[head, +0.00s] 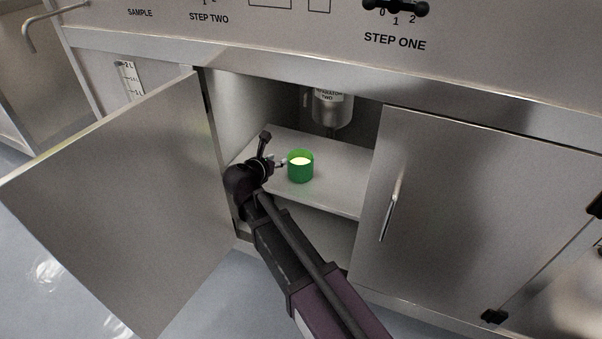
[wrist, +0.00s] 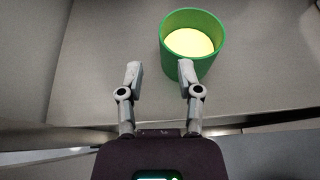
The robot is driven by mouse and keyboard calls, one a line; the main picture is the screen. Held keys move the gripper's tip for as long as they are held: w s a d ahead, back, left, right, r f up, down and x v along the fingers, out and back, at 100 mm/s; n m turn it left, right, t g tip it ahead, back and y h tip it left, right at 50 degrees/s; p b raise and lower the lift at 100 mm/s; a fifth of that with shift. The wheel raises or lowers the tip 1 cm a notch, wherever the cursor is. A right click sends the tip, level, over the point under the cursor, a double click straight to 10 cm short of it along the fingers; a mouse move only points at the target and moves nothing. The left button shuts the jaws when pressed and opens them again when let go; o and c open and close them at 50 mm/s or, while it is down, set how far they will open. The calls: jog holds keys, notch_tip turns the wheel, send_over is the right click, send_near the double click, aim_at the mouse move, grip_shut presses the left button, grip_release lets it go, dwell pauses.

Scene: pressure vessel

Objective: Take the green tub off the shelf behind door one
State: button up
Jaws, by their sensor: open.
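The green tub (head: 300,168) stands upright on the shelf (head: 340,190) inside the open cabinet, with pale yellow contents. In the wrist view the tub (wrist: 193,68) is ahead of my gripper and to the right. My gripper (wrist: 158,72) is open and empty, its two grey fingers apart. The right finger is at the tub's near edge; I cannot tell whether it touches. In the head view my gripper (head: 283,162) is just left of the tub, at the shelf's left side.
The left door (head: 120,200) stands wide open; the right door (head: 445,215) with a handle (head: 391,205) is shut. A labelled vessel (head: 332,108) hangs above the back of the shelf. The shelf right of the tub is clear.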

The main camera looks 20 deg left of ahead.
aim_at(291, 152)
jog(key=shift+b+x, duration=0.3)
jog(key=shift+x, duration=1.05)
jog(key=shift+b+x, duration=0.95)
jog(key=shift+x, duration=1.7)
jog(key=shift+r, duration=0.1)
grip_shut()
